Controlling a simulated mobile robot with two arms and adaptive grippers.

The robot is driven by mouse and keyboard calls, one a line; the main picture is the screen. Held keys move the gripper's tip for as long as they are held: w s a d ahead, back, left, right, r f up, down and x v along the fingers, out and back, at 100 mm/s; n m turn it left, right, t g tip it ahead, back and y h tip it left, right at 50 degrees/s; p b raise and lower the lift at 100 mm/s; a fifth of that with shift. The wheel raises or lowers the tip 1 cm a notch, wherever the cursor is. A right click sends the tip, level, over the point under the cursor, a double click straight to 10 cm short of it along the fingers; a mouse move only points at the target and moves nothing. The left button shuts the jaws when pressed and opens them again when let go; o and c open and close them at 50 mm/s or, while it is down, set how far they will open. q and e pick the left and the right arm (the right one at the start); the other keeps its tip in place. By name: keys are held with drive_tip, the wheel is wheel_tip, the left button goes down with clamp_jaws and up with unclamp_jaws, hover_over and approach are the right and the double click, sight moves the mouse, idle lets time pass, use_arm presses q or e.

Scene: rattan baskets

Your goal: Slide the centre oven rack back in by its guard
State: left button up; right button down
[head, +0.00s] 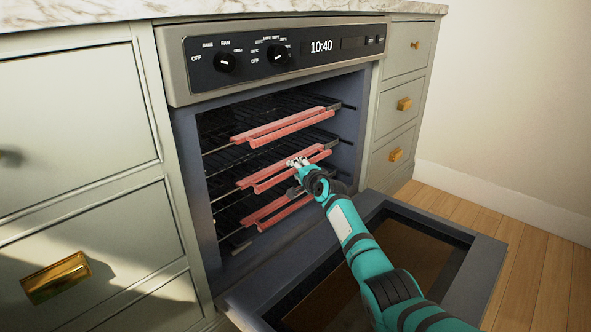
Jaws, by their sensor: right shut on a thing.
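The oven (350,127) stands open with three dark wire racks inside, one above another. Each rack has a red guard along its front. The centre rack's guard (262,176) shows at mid-height in the opening. My right gripper (298,163) is shut on this centre guard, right of its middle; its fingers hide a small part of it. The upper guard (270,129) is above it and the lower guard (270,216) is below, partly behind my right gripper and wrist. My left gripper is not in view.
The oven door (478,265) is folded down in front, under my right arm. Drawers with brass handles flank the oven: the large handle (55,278) at lower left and several small ones at right. The wooden floor (545,265) at right is clear.

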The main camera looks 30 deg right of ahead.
drive_tip(key=shift+a, duration=0.2)
drive_tip(key=c, duration=1.2)
unclamp_jaws()
drive_tip(key=s, duration=0.4)
drive_tip(key=s+r, duration=0.1)
drive_tip(key=s, duration=0.3)
drive_tip(key=s+r, duration=0.1)
drive_tip(key=s, duration=0.2)
drive_tip(key=shift+s+a, duration=0.35)
drive_tip(key=shift+s, duration=0.05)
